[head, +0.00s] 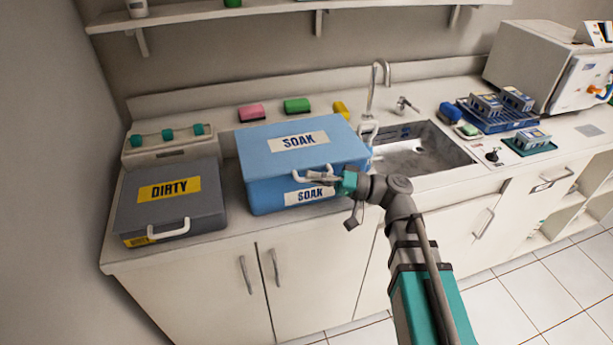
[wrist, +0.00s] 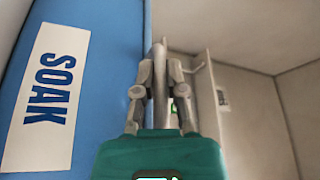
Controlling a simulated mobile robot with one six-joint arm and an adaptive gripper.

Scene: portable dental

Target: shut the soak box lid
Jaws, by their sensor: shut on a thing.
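The blue soak box (head: 268,198) stands on the counter, with a SOAK label on its front. Its blue lid (head: 262,150), also labelled SOAK, lies over the box top and looks level; I see no clear gap. A white handle (head: 300,175) sticks out from the lid's front edge. My gripper (head: 325,178) is at this handle, in front of the box, and is shut on it. In the wrist view my gripper's fingers (wrist: 160,75) close around the pale handle bar, beside a blue face with a SOAK label (wrist: 45,98). The box's inside is hidden.
A grey DIRTY box (head: 170,205) stands just left of the soak box. A beige unit (head: 170,143) is behind it. The sink (head: 425,155) and tap (head: 375,90) are to the right. Sponges (head: 297,105) lie behind the box. A shelf (head: 260,8) runs above.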

